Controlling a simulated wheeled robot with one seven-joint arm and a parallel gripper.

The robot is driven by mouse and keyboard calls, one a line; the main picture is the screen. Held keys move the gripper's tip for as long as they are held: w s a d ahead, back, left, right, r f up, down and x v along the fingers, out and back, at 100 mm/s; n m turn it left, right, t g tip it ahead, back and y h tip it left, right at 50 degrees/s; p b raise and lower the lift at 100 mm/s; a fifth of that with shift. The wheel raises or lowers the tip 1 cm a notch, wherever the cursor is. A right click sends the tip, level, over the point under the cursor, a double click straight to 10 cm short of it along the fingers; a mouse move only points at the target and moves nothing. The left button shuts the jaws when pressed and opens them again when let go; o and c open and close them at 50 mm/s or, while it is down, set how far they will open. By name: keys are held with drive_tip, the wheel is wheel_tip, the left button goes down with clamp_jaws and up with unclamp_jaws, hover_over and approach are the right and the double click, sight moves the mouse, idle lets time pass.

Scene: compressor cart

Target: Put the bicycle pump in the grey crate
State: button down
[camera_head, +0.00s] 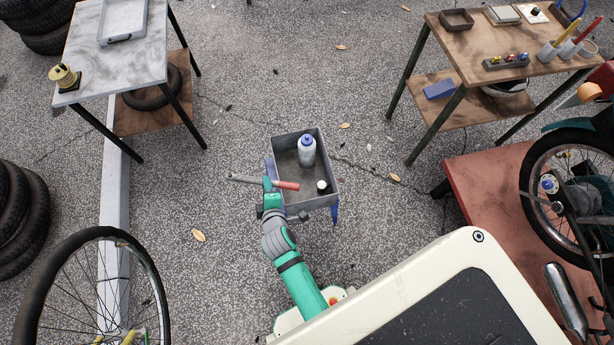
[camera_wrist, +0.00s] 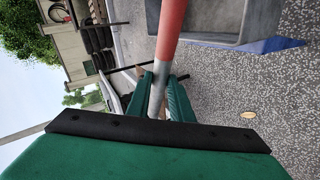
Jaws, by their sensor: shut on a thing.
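The bicycle pump has a red section (camera_head: 287,185) and a grey section (camera_head: 244,179). My gripper (camera_head: 268,184) is shut around its middle and holds it roughly level. The red end reaches over the left part of the grey crate (camera_head: 318,204); the grey end sticks out to the left. In the wrist view the pump (camera_wrist: 171,32) runs up from between my green fingers (camera_wrist: 163,100), and part of the crate (camera_wrist: 230,40) shows beyond it. Whether the pump touches the crate's rim I cannot tell.
Inside the crate stand a white bottle with a blue cap (camera_head: 307,150) and a small white-topped dark item (camera_head: 322,186). A grey-topped table (camera_head: 120,60) is at upper left, a wooden table (camera_head: 480,55) at upper right. A bicycle wheel (camera_head: 92,290) is at lower left. Open floor surrounds the crate.

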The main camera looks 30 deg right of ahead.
drive_tip(key=s+d+r+m+g+h, duration=0.2)
drive_tip(key=s+d+r+m+h, duration=0.2)
drive_tip(key=s+d+r, duration=0.35)
drive_tip(key=w+d+f, duration=0.5)
drive_tip(key=w+f, duration=0.7)
drive_tip(key=f, duration=0.2)
drive_tip(key=shift+d, duration=0.15)
drive_tip(key=shift+w+f, duration=0.1)
drive_tip(key=shift+f, duration=0.5)
drive_tip(key=c, duration=1.6)
unclamp_jaws()
